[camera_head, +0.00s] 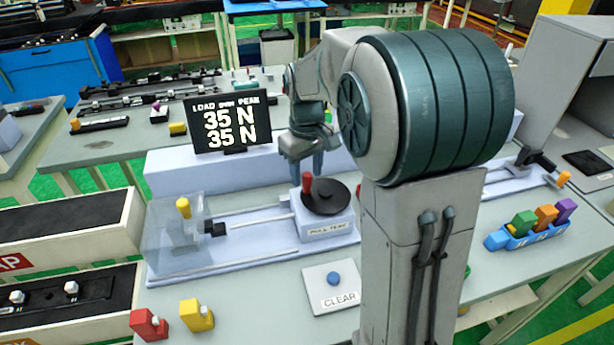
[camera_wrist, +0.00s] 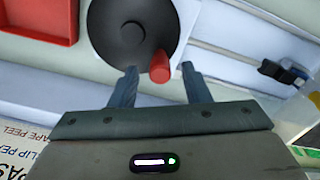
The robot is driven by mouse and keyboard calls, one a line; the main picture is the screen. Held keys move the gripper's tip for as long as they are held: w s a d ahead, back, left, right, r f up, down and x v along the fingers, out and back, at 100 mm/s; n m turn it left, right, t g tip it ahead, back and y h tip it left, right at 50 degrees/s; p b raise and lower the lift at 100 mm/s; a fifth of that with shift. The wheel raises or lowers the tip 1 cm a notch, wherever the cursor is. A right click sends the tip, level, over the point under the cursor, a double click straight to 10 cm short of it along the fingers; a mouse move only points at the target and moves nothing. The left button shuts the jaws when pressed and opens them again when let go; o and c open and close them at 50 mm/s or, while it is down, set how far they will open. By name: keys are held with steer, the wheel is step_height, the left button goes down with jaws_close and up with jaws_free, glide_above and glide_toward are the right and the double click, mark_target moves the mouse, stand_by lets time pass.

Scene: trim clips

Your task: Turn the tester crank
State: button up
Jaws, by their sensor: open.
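The tester crank is a black disc (camera_head: 336,199) with a red upright handle (camera_head: 307,184) near its left rim, on a pale block labelled as a pull test. In the wrist view the disc (camera_wrist: 125,30) shows with the red handle (camera_wrist: 160,66) at its rim. My gripper (camera_head: 306,170) is above the crank, fingers pointing down. In the wrist view my gripper (camera_wrist: 160,72) is open, one finger on each side of the handle's line, and I cannot tell whether the handle is between the fingertips or below them. The display (camera_head: 231,121) reads 35 N twice.
A yellow clip (camera_head: 184,208) sits by a clear guard at the rail's left end. A CLEAR button plate (camera_head: 331,301) lies in front. Red (camera_head: 148,325) and yellow clips (camera_head: 197,315) are at the front left. A blue rack (camera_head: 524,236) with coloured clips is at right.

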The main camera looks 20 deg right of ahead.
steer(key=shift+f, duration=1.15)
jaws_close()
steer(key=shift+w+d+m, duration=0.15)
steer(key=shift+w+m, duration=0.1)
steer(key=shift+m, duration=0.45)
steer(key=shift+w+d+m, duration=0.1)
steer(key=shift+w+m, duration=0.1)
steer(key=shift+m, duration=0.5)
jaws_free()
steer(key=shift+r, duration=0.1)
step_height(320, 180, up, 14)
steer(key=shift+s, duration=0.1)
